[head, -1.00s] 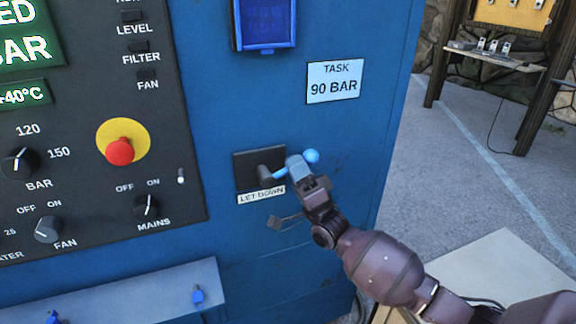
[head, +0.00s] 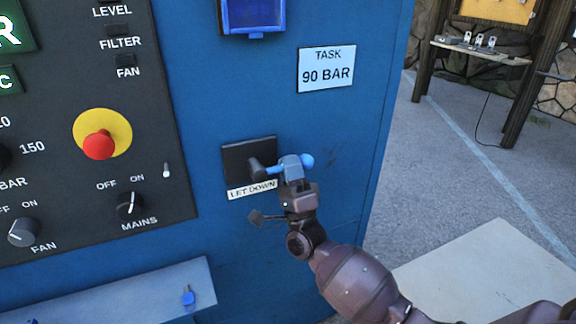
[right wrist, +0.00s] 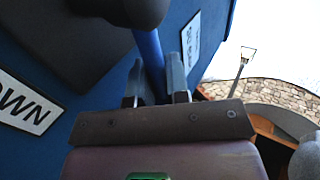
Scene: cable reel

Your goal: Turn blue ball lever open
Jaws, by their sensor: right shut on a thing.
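The blue ball lever (head: 306,160) sticks out to the right from a dark pivot on a black plate (head: 236,152) above the "LET DOWN" label (head: 252,189). Its blue ball end shows just right of my fingers. My right gripper (head: 291,166) is shut on the lever between pivot and ball. In the right wrist view the blue lever shaft (right wrist: 150,55) runs between the two fingers (right wrist: 158,82), and the dark pivot (right wrist: 125,8) is at the top. My left gripper is not in view.
The blue cabinet wall (head: 335,130) carries a "TASK 90 BAR" sign (head: 326,70). A black control panel with a red emergency button (head: 99,145) and knobs is at the left. A grey ledge (head: 120,295) juts out below. Open floor lies to the right.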

